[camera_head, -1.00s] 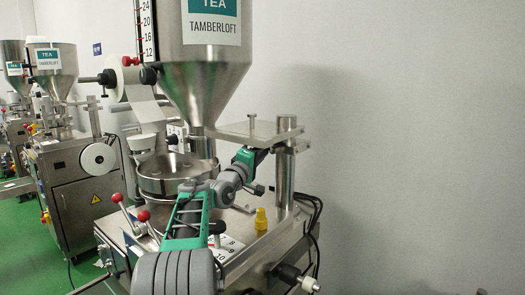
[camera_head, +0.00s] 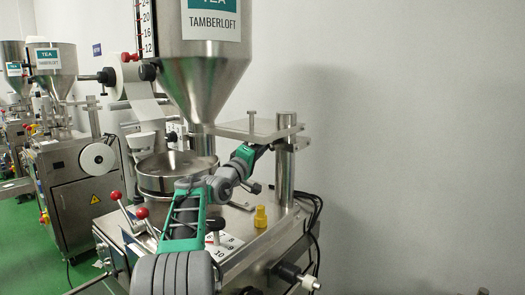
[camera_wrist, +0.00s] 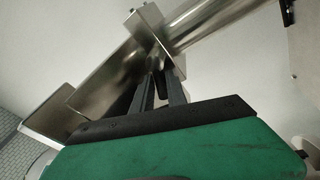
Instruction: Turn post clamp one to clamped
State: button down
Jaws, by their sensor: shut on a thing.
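Post clamp one appears to be the metal block (camera_wrist: 152,34) around the steel post (camera_wrist: 218,18) in the wrist view. In the head view the post (camera_head: 285,170) stands at the machine's right, with a flat plate arm (camera_head: 245,129) reaching left from it. My gripper (camera_wrist: 160,84) has its dark fingers just below the block, shut on a dark, narrow piece that looks like the clamp's lever (camera_wrist: 158,82). Most of the lever is hidden between the fingers. In the head view my gripper (camera_head: 268,147) is small and dark, under the plate near the post.
A steel hopper (camera_head: 202,75) hangs above a round bowl (camera_head: 172,172) to the left of the post. Red-knobbed levers (camera_head: 116,197) are at the front left. Free space lies right of the post, before the wall.

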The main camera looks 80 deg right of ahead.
jog(key=c, duration=1.6)
grip_release()
jog(key=b+v, duration=0.2)
jog(key=v, duration=0.6)
